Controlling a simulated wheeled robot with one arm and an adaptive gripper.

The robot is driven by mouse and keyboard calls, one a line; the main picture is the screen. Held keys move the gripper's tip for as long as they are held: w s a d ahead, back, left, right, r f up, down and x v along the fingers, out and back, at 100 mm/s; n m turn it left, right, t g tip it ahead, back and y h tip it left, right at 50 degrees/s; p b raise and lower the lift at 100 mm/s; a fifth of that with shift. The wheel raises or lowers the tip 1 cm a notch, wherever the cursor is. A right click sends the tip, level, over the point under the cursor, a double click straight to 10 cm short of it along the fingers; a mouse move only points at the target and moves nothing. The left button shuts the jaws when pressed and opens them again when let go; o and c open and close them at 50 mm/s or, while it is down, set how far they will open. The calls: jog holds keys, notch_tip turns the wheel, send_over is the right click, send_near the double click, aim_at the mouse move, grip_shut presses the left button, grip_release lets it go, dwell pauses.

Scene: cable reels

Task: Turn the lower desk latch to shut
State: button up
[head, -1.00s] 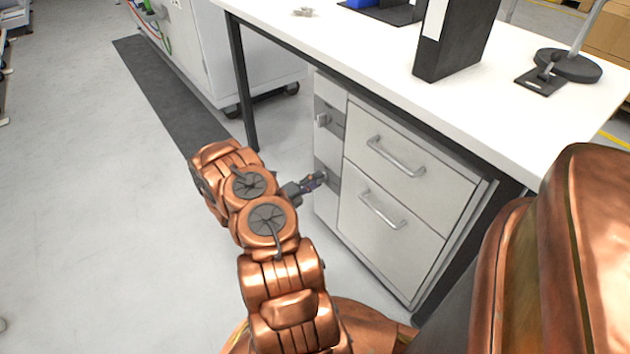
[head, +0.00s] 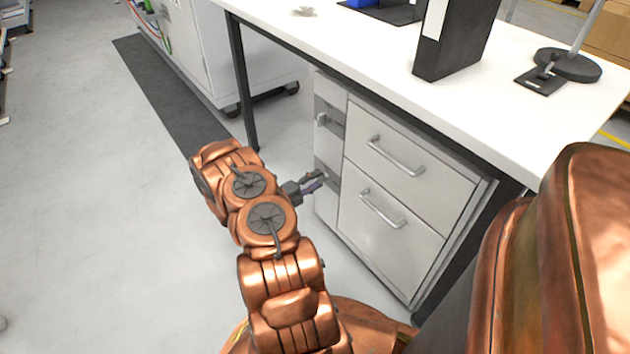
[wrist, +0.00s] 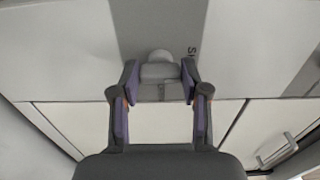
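The lower desk latch (wrist: 160,73) is a grey knob on a darker grey plate (wrist: 150,20) on the drawer unit's narrow panel. In the wrist view it sits between the fingertips, with dark lettering starting "SH", partly hidden, beside it. My gripper (head: 321,180) reaches the lower plate in the head view and hides most of this latch. In the wrist view my gripper (wrist: 160,76) is open, its fingers on either side of the knob with small gaps showing. The upper latch (head: 322,119) is above it on its own plate.
The drawer unit has two drawers with bar handles, upper (head: 396,157) and lower (head: 382,208), right of the latch panel. The white desktop (head: 350,45) overhangs it. A black desk leg (head: 242,85) stands behind to the left.

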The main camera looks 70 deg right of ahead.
jog(key=o, duration=0.4)
jog(key=shift+o, duration=0.2)
jog(key=shift+w+a, duration=0.1)
jog(key=v, duration=1.1)
jog(key=shift+w+a, duration=0.15)
jog(key=shift+a, duration=0.2)
jog(key=s+a+r+m+g+y+p, duration=0.15)
jog(key=a+r+m+p, duration=0.3)
jog(key=r, duration=0.85)
jog(key=s+a+r+m+y+p, duration=0.1)
jog(key=a+r+m+y+p, duration=0.4)
jog(key=r, duration=0.7)
jog(key=s+a+r+m+p, duration=0.1)
jog(key=a+r+m+p, duration=0.2)
jog(key=r+m+p, duration=0.7)
jog(key=s+a+r+m+t+y+p, duration=0.3)
jog(key=a+r+p, duration=0.3)
jog(key=a+r, duration=0.5)
jog(key=s+a+r+m+t+y+p, duration=0.2)
jog(key=s+a+r+m+y+p, duration=0.1)
jog(key=a+r+p, duration=0.4)
jog(key=s+a+r+m+t+y+p, duration=0.3)
jog(key=a+r+p, duration=0.4)
jog(key=a+r, duration=0.7)
notch_tip(320, 180, up, 3)
jog(key=shift+s+a+f+m+t, duration=0.25)
jog(key=shift+s+a+m+t, duration=0.1)
jog(key=shift+m, duration=0.5)
